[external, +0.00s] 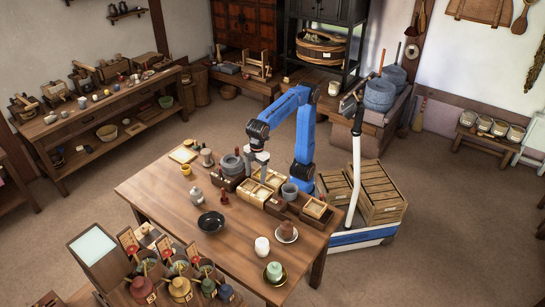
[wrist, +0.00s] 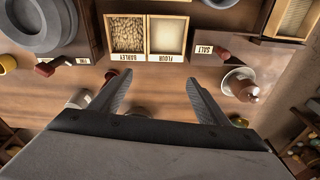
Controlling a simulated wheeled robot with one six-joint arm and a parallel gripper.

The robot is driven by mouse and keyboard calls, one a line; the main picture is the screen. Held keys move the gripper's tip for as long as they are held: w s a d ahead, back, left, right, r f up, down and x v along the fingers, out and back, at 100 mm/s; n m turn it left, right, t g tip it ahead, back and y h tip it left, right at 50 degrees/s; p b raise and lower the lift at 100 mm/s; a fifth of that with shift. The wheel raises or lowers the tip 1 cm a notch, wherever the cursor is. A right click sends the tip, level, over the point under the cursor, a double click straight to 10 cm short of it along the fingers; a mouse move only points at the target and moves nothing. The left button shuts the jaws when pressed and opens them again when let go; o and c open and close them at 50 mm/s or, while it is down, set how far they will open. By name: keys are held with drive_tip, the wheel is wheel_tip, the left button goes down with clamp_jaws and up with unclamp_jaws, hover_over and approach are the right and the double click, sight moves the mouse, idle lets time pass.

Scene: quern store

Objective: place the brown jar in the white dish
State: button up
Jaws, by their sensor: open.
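The brown jar (external: 287,226) stands upright on the white dish (external: 294,238) at the right part of the table. In the wrist view, the jar (wrist: 246,93) and the dish rim (wrist: 230,79) show at the right, beyond my right finger. My gripper (external: 258,172) points down over the grain boxes, to the left of the jar and farther back. In the wrist view, my gripper (wrist: 155,82) is open, with nothing between its fingers. It is apart from the jar.
Barley and flour boxes (wrist: 148,36), grey millstones (external: 232,165) and a salt box line the table's back. Bare wood lies left of the bowl.

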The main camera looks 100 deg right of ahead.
drive_tip(key=s+d+f+m+t, duration=0.1)
drive_tip(key=d+f+m, duration=0.15)
drive_tip(key=d, duration=0.95)
drive_tip(key=s+d+f+m+t, duration=0.1)
drive_tip(key=s+d+f, duration=0.15)
drive_tip(key=d, duration=0.95)
drive_tip(key=s+d+f+m+t+h, duration=0.1)
drive_tip(key=s+d+f+m, duration=0.3)
drive_tip(key=s+d+f, duration=0.6)
drive_tip(key=d+f, duration=0.3)
drive_tip(key=d, duration=0.1)
drive_tip(key=shift+s+d+f+t, duration=0.25)
drive_tip(key=shift+s+f+t, duration=0.1)
drive_tip(key=shift+t, duration=0.05)
